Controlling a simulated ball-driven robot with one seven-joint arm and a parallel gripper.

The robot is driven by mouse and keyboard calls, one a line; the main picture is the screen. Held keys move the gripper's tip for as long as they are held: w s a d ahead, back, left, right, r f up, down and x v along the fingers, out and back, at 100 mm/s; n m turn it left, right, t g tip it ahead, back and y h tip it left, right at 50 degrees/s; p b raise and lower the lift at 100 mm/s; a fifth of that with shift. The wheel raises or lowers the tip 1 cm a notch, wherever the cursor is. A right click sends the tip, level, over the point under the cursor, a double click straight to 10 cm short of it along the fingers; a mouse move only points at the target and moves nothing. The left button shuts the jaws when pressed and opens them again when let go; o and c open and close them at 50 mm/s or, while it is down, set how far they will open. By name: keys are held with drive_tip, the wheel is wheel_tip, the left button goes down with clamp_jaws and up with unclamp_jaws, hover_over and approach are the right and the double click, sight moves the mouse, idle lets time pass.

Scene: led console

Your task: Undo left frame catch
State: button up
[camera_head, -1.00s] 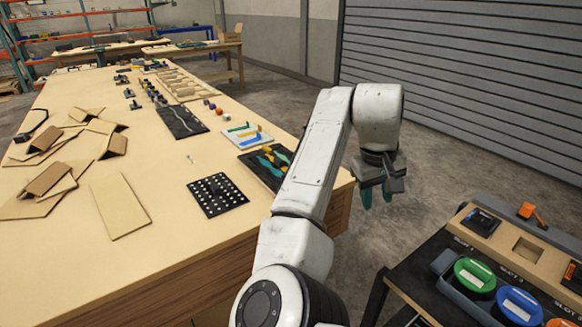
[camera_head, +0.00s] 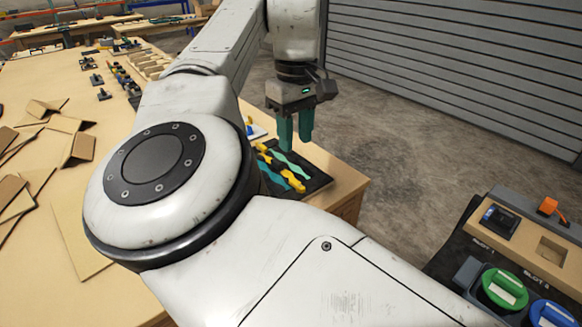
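The console (camera_head: 470,236) is at the lower right, cut off by the picture edge. An orange lever-like part (camera_head: 548,206), possibly a catch, stands at its back edge. I cannot tell from this view whether it is fastened, or whether it is the left frame catch.
The console holds a dark module (camera_head: 498,222), an empty square recess (camera_head: 552,250), a green round part (camera_head: 504,288) and a blue one (camera_head: 550,315). A dark tool tray (camera_head: 316,178) lies on the wooden table (camera_head: 345,183). Grey floor (camera_head: 420,150) lies between table and console.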

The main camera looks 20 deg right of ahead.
sight(295, 182)
wheel_tip(295, 182, down, 10)
drive_tip(key=shift+f, duration=0.1)
idle(0.4)
clamp_jaws()
idle(0.3)
